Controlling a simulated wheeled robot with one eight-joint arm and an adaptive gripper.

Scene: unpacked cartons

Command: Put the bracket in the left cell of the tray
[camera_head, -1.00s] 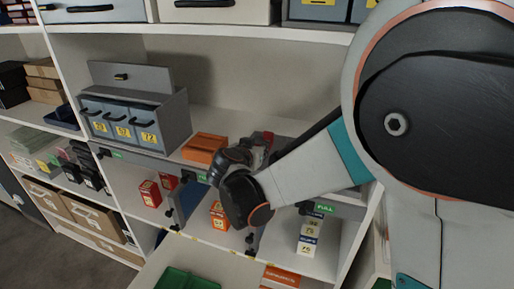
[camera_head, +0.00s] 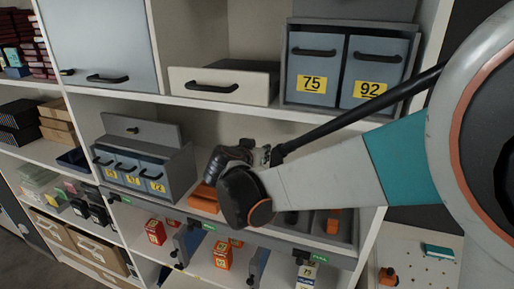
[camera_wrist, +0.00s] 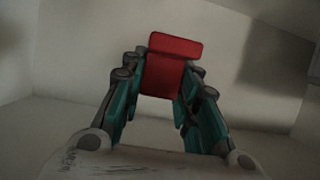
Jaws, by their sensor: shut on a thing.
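The bracket (camera_wrist: 175,47) is a red piece with a wide flat plate at its end. It shows in the wrist view, between the teal fingers of my gripper (camera_wrist: 160,84), which is shut on it. In the head view my dark wrist hides most of the gripper, and I cannot make out the bracket there. A grey tray (camera_head: 351,231) with dark cells stands on the middle shelf, right of and partly behind my wrist. An orange piece lies in its right part. My arm covers its left part, so I cannot tell what the left cell holds.
An orange box (camera_head: 203,199) lies left of my wrist. A grey rack of numbered bins (camera_head: 178,178) stands farther left. A shelf board (camera_head: 225,108) with a cream drawer (camera_head: 222,86) runs above. Small boxes, including an orange one (camera_head: 222,254), stand below.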

